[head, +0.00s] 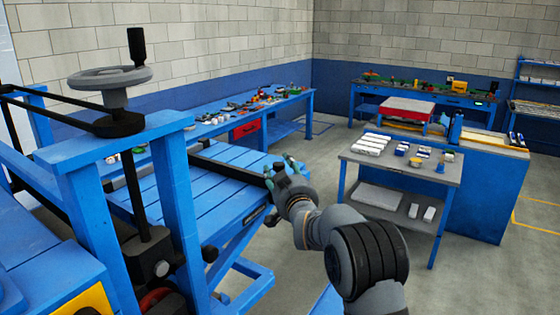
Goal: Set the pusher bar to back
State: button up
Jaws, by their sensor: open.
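The pusher bar appears to be the long dark bar (228,170) lying across the blue slatted table (180,190) in the head view. It runs from behind the blue press frame towards my gripper. My gripper (281,172) is open at the bar's right end, with its teal-tipped fingers spread. One finger is close to the bar's end. I cannot tell whether it touches the bar or whether the bar lies between the fingers. My wrist hides part of that spot.
A blue frame (176,190) with a grey handwheel (110,78) stands at the left, close to the slatted table. A grey two-shelf table (400,165) with small parts stands to the right. A tool-covered workbench (302,94) runs behind. Bare floor lies at the lower right.

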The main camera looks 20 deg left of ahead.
jog(key=shift+w+a, duration=0.25)
jog(key=shift+w, duration=0.15)
jog(key=c, duration=0.4)
jog(key=c, duration=0.7)
jog(key=shift+r, duration=0.1)
grip_shut()
